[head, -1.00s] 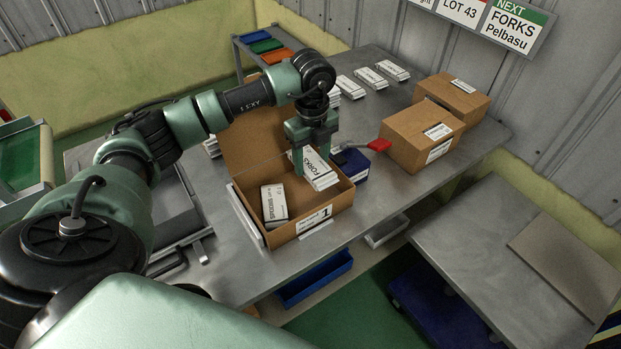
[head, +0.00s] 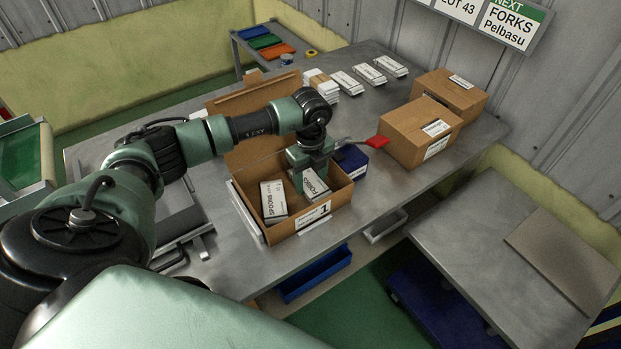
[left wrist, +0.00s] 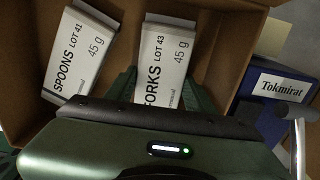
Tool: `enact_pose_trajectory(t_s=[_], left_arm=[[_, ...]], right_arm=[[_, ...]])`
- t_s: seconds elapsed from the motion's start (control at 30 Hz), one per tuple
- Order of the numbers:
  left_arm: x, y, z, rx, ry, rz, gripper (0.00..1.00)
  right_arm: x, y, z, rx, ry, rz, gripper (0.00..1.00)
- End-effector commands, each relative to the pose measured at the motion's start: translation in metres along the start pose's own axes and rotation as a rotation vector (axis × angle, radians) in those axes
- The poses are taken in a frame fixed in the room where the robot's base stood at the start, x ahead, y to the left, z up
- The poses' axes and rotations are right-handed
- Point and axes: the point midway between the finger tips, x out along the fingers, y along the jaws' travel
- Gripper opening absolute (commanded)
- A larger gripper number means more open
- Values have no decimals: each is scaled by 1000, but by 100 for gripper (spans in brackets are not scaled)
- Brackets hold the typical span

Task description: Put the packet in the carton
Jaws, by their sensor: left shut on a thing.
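The open carton (head: 287,237), brown and marked 1, stands on the metal table. A white SPOONS packet (head: 273,200) lies in its left part; it also shows in the left wrist view (left wrist: 82,55). My left gripper (head: 307,178) reaches down into the carton and is shut on the white FORKS packet (head: 316,186). In the left wrist view the FORKS packet (left wrist: 165,62) sits between the fingers, to the right of the SPOONS packet and apart from it. Whether its underside touches the carton floor is hidden. My right gripper is not in view.
A blue box (head: 351,162) with a red-handled tool (head: 377,142) stands right of the carton. Two closed cartons (head: 412,148) (head: 452,90) stand further right. Several white packets (head: 369,74) lie at the back. The table's front right is clear.

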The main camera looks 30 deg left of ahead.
Motion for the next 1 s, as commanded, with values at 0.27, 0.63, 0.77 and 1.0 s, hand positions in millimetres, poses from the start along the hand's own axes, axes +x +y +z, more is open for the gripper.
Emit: enact_pose_trajectory(t_s=[0.27,0.63,0.77,1.0], left_arm=[[1,0,0,0,0,0,76],[-20,-1,0,1,-1,-4,76],[-47,-1,1,1,-2,-5,76],[-96,-1,0,1,-2,-4,76]], right_arm=[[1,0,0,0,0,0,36],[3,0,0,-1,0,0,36],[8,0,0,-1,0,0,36],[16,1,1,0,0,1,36]])
